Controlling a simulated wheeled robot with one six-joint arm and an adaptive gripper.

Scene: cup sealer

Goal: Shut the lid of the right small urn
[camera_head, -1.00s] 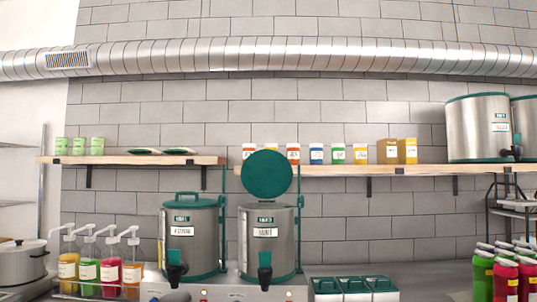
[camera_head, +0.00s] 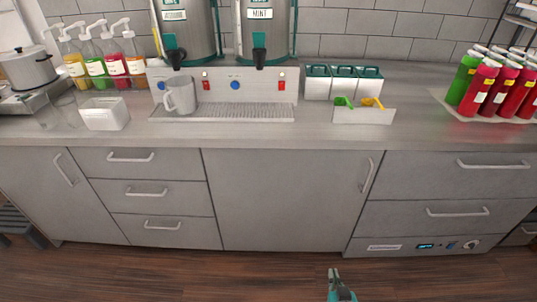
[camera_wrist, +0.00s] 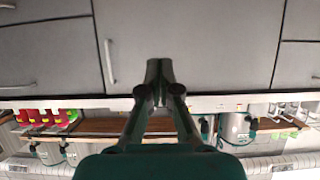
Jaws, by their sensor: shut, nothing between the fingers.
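The right small urn (camera_head: 265,40) is a steel cylinder with a MINT label and a dark tap. It stands behind the counter's drip tray, with its top cut off by the upper edge of the head view, so its lid is hidden there now. The left small urn (camera_head: 188,38) stands beside it. My gripper (camera_head: 334,271) is low at the bottom of the head view, in front of the cabinets and well away from the urns. In the wrist view my gripper (camera_wrist: 159,72) is shut and empty. That view is upside down and the urns are small in it.
A grey mug (camera_head: 181,96) stands by the drip tray (camera_head: 225,113). Pump bottles are at left, green-lidded boxes (camera_head: 343,84) and a scoop holder (camera_head: 364,116) right of centre. Red and green bottles (camera_head: 482,90) stand at far right. The floor before the cabinets is clear.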

